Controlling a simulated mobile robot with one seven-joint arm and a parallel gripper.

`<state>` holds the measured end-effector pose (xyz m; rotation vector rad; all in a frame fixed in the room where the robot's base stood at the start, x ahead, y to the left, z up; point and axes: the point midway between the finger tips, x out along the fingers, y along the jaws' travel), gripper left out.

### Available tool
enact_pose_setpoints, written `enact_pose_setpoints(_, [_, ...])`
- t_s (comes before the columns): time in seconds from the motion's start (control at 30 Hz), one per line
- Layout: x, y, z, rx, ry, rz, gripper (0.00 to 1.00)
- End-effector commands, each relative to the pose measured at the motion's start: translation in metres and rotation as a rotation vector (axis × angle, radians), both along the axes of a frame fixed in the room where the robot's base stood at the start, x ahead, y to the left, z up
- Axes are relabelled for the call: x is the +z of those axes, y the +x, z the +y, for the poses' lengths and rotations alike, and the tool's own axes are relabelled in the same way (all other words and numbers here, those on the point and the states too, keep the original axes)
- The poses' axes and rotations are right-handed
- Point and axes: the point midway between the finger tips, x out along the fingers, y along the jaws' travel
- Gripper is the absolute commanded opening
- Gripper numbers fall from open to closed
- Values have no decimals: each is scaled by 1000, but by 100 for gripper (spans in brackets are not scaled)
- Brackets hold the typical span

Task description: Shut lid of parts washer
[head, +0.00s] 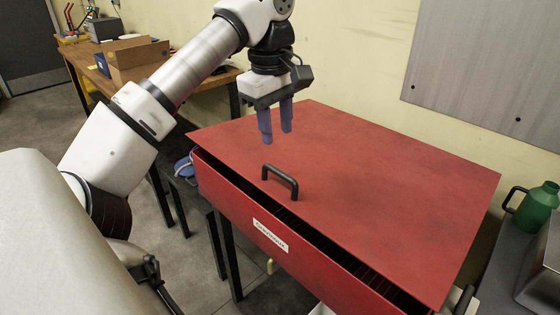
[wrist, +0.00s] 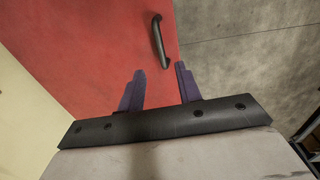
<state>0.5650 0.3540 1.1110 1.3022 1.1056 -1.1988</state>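The parts washer is a red box on dark legs in the head view, with a label (head: 270,234) on its front wall. Its flat red lid (head: 380,180) lies almost down, and a narrow dark gap shows between the lid's front edge and the box. A black handle (head: 280,180) stands on the lid near the front edge; the handle also shows in the wrist view (wrist: 159,40). My gripper (head: 276,140) points down above the lid, behind the handle and apart from it. Its two blue fingers (wrist: 160,85) are spread with nothing between them.
A wooden workbench (head: 85,55) with a cardboard box (head: 137,58) stands at the back left. A green container (head: 535,208) stands on a grey surface at the right. A grey panel hangs on the wall behind the washer. Bare floor shows at the left.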

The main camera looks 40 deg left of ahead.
Motion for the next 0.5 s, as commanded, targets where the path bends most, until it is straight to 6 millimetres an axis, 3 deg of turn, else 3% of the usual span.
enact_pose_setpoints(0.3, [-64,6,-1,-1,-4,-2,34])
enact_pose_setpoints(0.5, [-84,8,-1,-1,-2,-3,34])
